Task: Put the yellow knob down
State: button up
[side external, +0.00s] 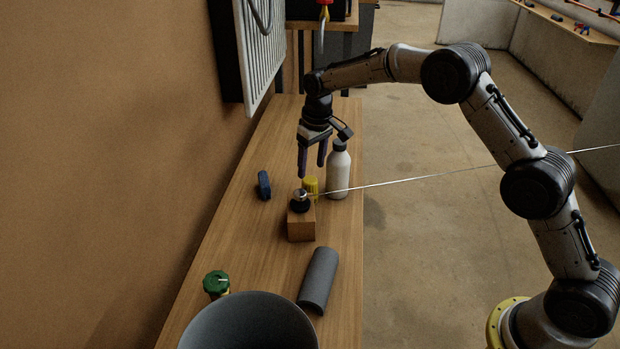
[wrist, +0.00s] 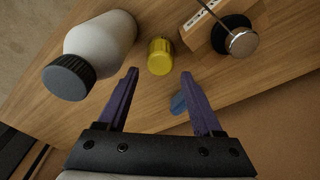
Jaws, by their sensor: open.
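The yellow knob (wrist: 160,56) stands on the wooden bench, between a white bottle and a wooden block in the wrist view. In the side view the yellow knob (side external: 311,184) is partly hidden behind the block's black and silver fitting. My gripper (side external: 311,174) is above the bench near the knob, fingers pointing down. In the wrist view my gripper (wrist: 159,75) has its two purple fingers spread with nothing held between them. The knob appears beyond the fingertips, apart from them.
A white bottle (side external: 339,172) with a dark cap stands close to the knob. A wooden block (side external: 301,225) carries the fitting. A blue object (side external: 264,185), grey cylinder (side external: 318,280), green knob (side external: 216,283) and dark bowl (side external: 250,325) are also on the bench (side external: 250,237). A thin line crosses the scene.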

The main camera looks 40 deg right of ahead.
aim_at(313, 181)
jog(key=shift+s+r, duration=0.15)
jog(key=shift+r, duration=0.75)
jog(key=shift+s+r, duration=0.1)
jog(key=shift+r, duration=0.8)
jog(key=s+d+r+t, duration=0.2)
jog(key=s+r, duration=1.3)
jog(key=s, duration=0.2)
jog(key=s+d+f+m+t, duration=0.1)
jog(key=s+d+f+t, duration=0.1)
jog(key=s, duration=2.2)
jog(key=shift+s+f, duration=0.25)
jog(key=shift+s, duration=0.05)
jog(key=shift+c, duration=0.8)
